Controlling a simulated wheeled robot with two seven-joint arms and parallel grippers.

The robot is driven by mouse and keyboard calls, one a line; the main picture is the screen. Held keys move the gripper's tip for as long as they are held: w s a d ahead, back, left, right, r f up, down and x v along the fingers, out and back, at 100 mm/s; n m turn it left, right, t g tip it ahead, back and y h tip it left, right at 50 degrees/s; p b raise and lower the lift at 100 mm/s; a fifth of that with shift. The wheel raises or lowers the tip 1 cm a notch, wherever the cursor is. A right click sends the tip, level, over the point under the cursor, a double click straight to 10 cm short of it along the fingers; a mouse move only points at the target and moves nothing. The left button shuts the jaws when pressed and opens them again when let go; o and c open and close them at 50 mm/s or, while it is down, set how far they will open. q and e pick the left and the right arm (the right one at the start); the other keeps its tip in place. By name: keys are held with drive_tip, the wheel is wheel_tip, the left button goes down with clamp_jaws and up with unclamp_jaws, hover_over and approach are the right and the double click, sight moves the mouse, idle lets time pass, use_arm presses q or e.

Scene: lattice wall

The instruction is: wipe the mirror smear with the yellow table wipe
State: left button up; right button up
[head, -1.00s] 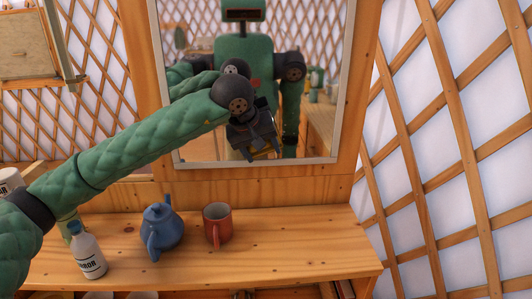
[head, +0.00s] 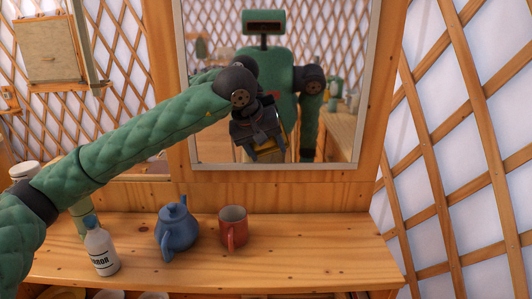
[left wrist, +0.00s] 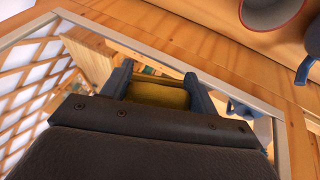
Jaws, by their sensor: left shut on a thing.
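The mirror (head: 345,70) stands upright in a white-edged wooden frame behind the shelf. My left gripper (head: 262,150) is at the lower middle of the mirror. It is shut on the yellow table wipe (left wrist: 158,94), which shows between the fingers in the left wrist view. In the head view only a little yellow (head: 281,140) shows at the gripper, and I cannot tell whether the wipe touches the glass. I cannot make out the smear. My right gripper is not in view, apart from my own reflection in the mirror.
On the wooden shelf (head: 320,260) below the mirror stand a white bottle (head: 102,252), a blue teapot (head: 176,230) and a red mug (head: 233,228). They are under or near my left arm. The shelf's right part is clear. Lattice wall (head: 470,150) is on the right.

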use_arm(q)
drive_tip(key=d+b, duration=0.4)
drive_tip(key=d, duration=0.4)
drive_tip(key=shift+a+f+b, duration=0.1)
drive_tip(key=shift+a+b, duration=1.35)
drive_tip(key=shift+a, duration=1.3)
drive_tip(key=shift+a+b, duration=0.6)
drive_tip(key=shift+a, duration=0.9)
